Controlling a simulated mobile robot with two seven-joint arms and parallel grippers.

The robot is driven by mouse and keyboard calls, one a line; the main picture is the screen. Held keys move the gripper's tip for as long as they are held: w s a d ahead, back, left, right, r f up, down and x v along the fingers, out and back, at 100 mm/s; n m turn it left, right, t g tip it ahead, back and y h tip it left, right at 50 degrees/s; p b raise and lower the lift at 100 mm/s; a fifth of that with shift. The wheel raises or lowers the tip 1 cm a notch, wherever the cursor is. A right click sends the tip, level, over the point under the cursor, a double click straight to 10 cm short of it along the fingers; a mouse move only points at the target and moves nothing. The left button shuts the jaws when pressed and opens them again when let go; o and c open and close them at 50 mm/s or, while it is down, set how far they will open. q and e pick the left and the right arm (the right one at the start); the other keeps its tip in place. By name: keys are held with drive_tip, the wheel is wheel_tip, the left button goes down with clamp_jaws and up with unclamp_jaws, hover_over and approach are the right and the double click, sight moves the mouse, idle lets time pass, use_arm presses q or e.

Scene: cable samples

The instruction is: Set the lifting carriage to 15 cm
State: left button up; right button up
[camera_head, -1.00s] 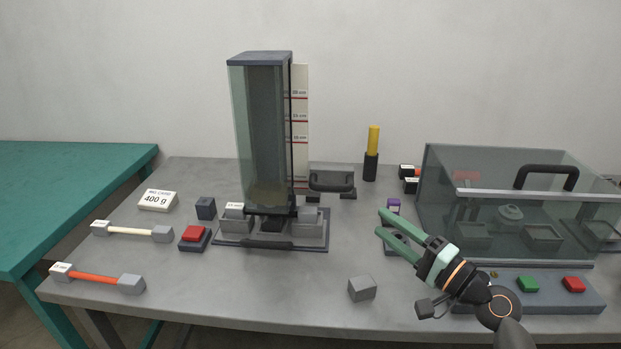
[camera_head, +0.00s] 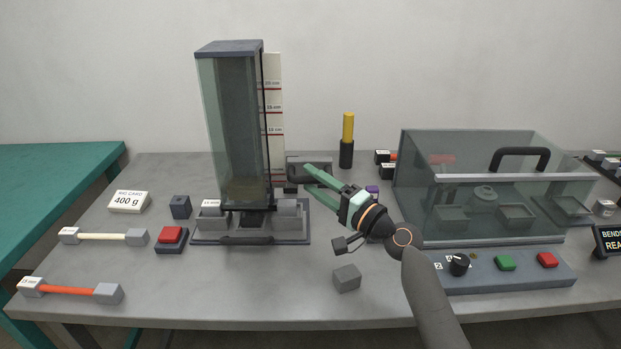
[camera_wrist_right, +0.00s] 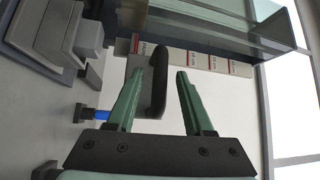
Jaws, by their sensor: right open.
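The lifting carriage, a dark block with a black handle (camera_head: 303,163), sits low beside the white height scale (camera_head: 273,110) with red lines, right of the glass tower (camera_head: 232,125). My right gripper (camera_head: 310,172) is open with its green fingertips at the carriage, partly covering it. The scale (camera_wrist_right: 205,62) lies beyond the fingertips there. The carriage is well below the upper marks. My left gripper is not in view.
A grey cube (camera_head: 346,278) lies on the table below my right gripper. A glass box (camera_head: 490,190) with a control panel (camera_head: 485,272) stands at the right. A yellow-and-black rod (camera_head: 347,140) stands behind. A red button (camera_head: 172,235) and two bar samples are at the left.

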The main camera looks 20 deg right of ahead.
drive_tip(key=shift+w+a+r, duration=0.1)
drive_tip(key=shift+w+a, duration=0.25)
drive_tip(key=shift+w, duration=0.25)
clamp_jaws()
idle(1.1)
